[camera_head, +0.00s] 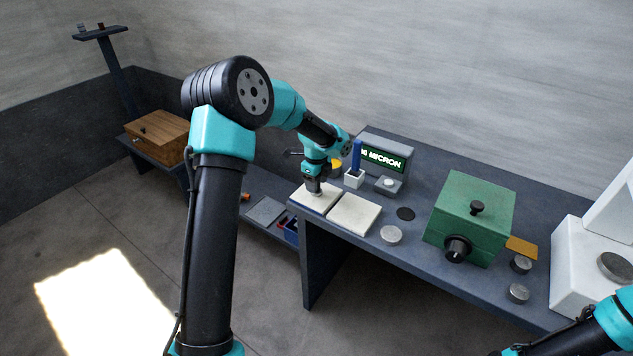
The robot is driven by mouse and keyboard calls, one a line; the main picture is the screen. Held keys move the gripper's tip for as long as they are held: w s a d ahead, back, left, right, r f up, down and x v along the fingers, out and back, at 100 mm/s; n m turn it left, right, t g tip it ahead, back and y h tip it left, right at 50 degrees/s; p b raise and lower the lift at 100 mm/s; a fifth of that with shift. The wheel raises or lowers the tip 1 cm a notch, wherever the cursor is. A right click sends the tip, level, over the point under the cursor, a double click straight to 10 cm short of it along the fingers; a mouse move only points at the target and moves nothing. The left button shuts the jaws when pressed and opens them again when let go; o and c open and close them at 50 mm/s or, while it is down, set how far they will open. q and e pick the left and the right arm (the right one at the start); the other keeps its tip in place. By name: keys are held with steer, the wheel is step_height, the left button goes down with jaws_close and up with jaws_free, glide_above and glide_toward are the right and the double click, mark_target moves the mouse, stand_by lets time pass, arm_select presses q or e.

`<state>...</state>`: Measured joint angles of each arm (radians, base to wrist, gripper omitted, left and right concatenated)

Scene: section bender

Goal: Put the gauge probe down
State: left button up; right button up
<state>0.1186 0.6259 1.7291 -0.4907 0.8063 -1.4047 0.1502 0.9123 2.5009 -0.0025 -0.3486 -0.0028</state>
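A gauge with a lit green display reading MICRON (383,157) stands at the back of the bench. In front of its left side a blue upright stick (356,155) rises from a small white holder (354,180); I cannot tell whether this is the gauge probe. My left gripper (314,188) points down over the left cream pad (312,203), close to its surface. Its fingers are small and dark, and I cannot tell whether they are shut or hold anything. My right arm shows at the lower right, but its gripper is out of view.
A second cream pad (354,214), a dark disc (405,213) and a metal disc (391,234) lie along the bench. A green box (470,215) with black knobs stands to the right, near more metal discs (518,293). A wooden box (158,135) sits far left.

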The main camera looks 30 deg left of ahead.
arm_select(q)
steer(key=shift+r, duration=0.1)
step_height(320, 180, up, 12)
steer(key=shift+r, duration=0.1)
stand_by(0.6)
stand_by(2.5)
